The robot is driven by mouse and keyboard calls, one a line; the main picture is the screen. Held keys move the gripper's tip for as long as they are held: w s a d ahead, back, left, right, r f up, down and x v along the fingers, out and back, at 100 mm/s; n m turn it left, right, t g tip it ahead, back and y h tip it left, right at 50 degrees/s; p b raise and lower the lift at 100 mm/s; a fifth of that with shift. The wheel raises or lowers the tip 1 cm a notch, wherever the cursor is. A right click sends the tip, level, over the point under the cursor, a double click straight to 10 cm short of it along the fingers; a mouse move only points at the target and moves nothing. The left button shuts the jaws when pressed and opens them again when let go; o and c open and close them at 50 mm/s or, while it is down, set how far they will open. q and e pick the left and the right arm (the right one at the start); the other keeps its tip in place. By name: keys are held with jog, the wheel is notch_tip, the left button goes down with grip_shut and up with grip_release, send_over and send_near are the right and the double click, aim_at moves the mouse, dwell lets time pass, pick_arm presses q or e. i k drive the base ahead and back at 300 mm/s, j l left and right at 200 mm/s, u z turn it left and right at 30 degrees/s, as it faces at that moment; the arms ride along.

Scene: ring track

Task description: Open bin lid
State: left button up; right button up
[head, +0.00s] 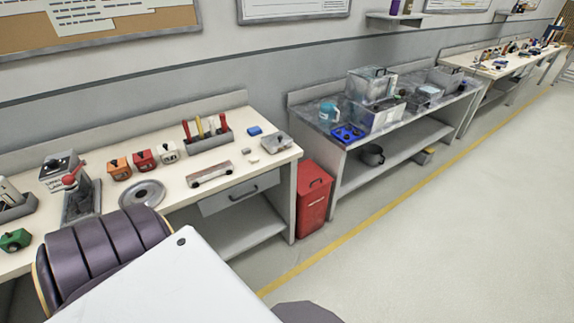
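A red bin (313,205) stands on the floor, upright, in the gap between two workbenches. Its red lid (314,178) lies closed on top, and a small dark handle-like mark shows on it. Part of the bin's left side is hidden by the near bench's end panel. Neither my left nor my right gripper is in view.
The cream workbench (225,183) on the left holds tools, small coloured blocks and a round metal disc (142,194). A grey bench (345,139) with clear boxes stands right of the bin. A yellow floor line (370,220) runs past; the floor (460,220) beyond is clear.

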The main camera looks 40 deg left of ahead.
aim_at(310, 177)
jog(key=u, duration=1.2)
jog(key=i+l+u, duration=0.15)
jog(key=i+l, duration=0.2)
jog(key=i+l+u, duration=0.35)
jog(key=i+l, duration=0.25)
jog(key=l, duration=0.3)
jog(key=i+l+u, duration=0.2)
jog(key=l, duration=0.25)
jog(key=i+l+u, duration=0.15)
jog(key=i+l, duration=0.15)
jog(key=l, duration=0.25)
jog(key=i+l+u, duration=0.2)
jog(key=l, duration=0.35)
jog(key=i+l+u, duration=0.15)
jog(key=l, duration=0.4)
jog(key=i+l+u, duration=0.2)
jog(key=l, duration=0.4)
